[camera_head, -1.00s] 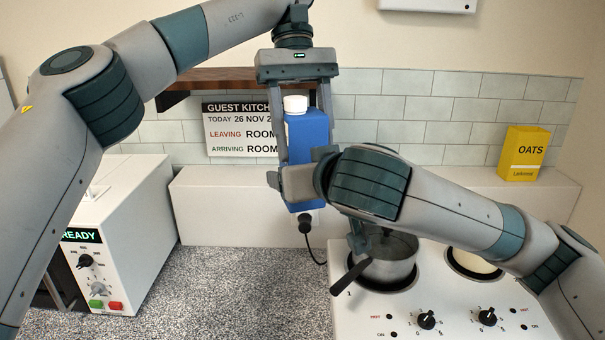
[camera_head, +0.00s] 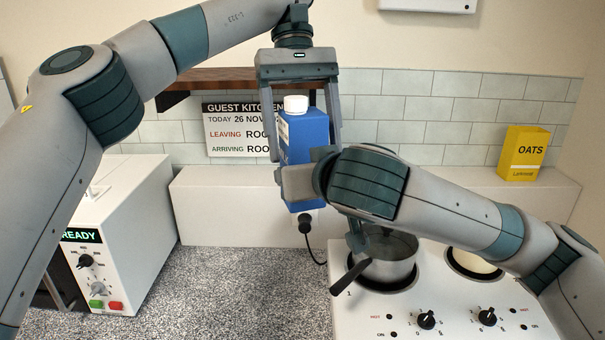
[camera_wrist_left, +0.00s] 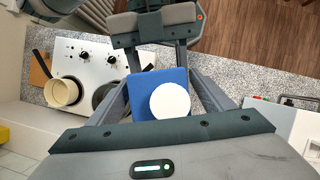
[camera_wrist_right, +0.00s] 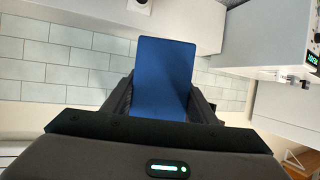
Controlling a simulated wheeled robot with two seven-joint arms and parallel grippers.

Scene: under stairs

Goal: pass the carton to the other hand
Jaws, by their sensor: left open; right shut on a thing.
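The blue carton (camera_head: 305,140) with a white cap (camera_head: 296,104) is upright in the air in the middle of the head view. My left gripper (camera_head: 305,150) comes down from above with its fingers apart, one on each side of the carton. My right gripper (camera_head: 290,182) is shut on the lower part of the carton, partly hidden behind its own wrist. In the left wrist view, the carton's top (camera_wrist_left: 145,92) and cap (camera_wrist_left: 170,101) lie between the open fingers.
A white hob (camera_head: 450,300) with a steel pot (camera_head: 388,262) stands at lower right, below my right arm. A yellow oats box (camera_head: 523,155) stands on the ledge (camera_head: 230,210). A white appliance (camera_head: 130,230) is at left. The speckled counter (camera_head: 230,290) is clear in the middle.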

